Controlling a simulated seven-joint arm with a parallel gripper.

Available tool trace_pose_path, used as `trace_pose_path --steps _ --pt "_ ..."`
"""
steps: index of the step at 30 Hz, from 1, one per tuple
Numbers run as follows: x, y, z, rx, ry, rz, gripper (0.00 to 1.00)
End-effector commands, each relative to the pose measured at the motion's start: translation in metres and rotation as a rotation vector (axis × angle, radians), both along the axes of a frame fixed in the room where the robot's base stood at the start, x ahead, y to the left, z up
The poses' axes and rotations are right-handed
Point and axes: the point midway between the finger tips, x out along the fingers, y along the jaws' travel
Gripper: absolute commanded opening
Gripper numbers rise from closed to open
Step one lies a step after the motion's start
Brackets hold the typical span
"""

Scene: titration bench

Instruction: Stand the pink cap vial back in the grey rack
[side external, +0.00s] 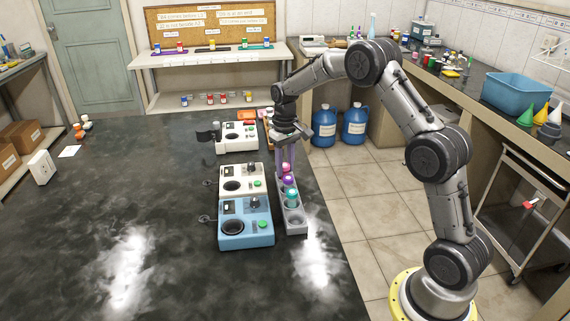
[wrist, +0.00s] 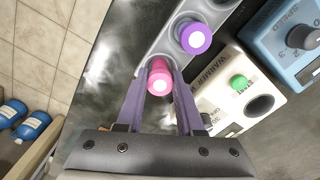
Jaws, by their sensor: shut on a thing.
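The pink cap vial (wrist: 158,80) is between the two fingers of my gripper (wrist: 160,72) in the wrist view. The fingers are shut on it, at the end of the grey rack (wrist: 165,42). I cannot tell whether its base is inside a hole or just above one. In the side view my gripper (side external: 287,163) points down over the far part of the grey rack (side external: 296,228), and the pink cap shows small by the fingertips. A purple cap vial (wrist: 195,38) stands in the rack beside the held vial. A teal cap vial (side external: 292,198) stands nearer the rack's front.
A blue device (side external: 245,218) and a cream warmer (side external: 242,180) stand close along the rack's left side in the side view. Another white device (side external: 236,136) is farther back. The bench edge runs just right of the rack.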

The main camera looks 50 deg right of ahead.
Motion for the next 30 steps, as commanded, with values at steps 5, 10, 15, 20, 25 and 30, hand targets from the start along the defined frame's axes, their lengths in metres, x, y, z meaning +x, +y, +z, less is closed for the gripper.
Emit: trace_pose_path --steps 5,10,15,20,25,30 --pt "0.0 0.0 -0.0018 0.0 0.0 0.0 0.0" --pt "0.0 0.0 -0.0017 0.0 0.0 0.0 0.0" --pt "0.0001 0.0 -0.0016 0.0 0.0 0.0 0.4" --pt "0.0001 0.0 -0.0015 0.0 -0.001 0.0 0.68" --pt "0.0002 -0.0001 -0.0014 0.0 -0.001 0.0 0.71" --pt "0.0 0.0 -0.0016 0.0 0.0 0.0 0.91"
